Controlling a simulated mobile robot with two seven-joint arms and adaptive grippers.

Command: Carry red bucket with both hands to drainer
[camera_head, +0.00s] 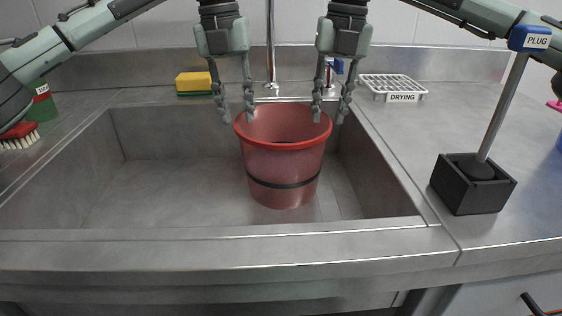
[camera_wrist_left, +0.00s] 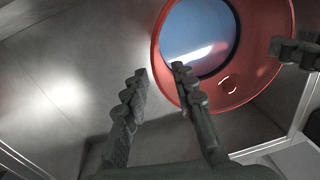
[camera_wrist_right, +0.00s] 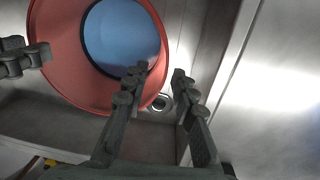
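The red bucket (camera_head: 283,165) stands upright in the sink basin, with a dark band around its lower part. Its inside looks blue in the left wrist view (camera_wrist_left: 200,35) and the right wrist view (camera_wrist_right: 122,38). My left gripper (camera_head: 236,114) is open at the bucket's left rim, one finger outside and one over the opening. My right gripper (camera_head: 330,114) is open the same way at the right rim. Neither is closed on the rim. A white rack labelled DRYING (camera_head: 392,85) sits on the counter, back right.
A round drain (camera_wrist_right: 160,102) shows beside the bucket. The tap (camera_head: 271,50) rises behind it. The sink's right edge (camera_head: 392,160) lies between bucket and counter. A PLUG tool (camera_head: 497,110) stands in a black holder at right. A yellow sponge (camera_head: 194,82) lies behind the sink.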

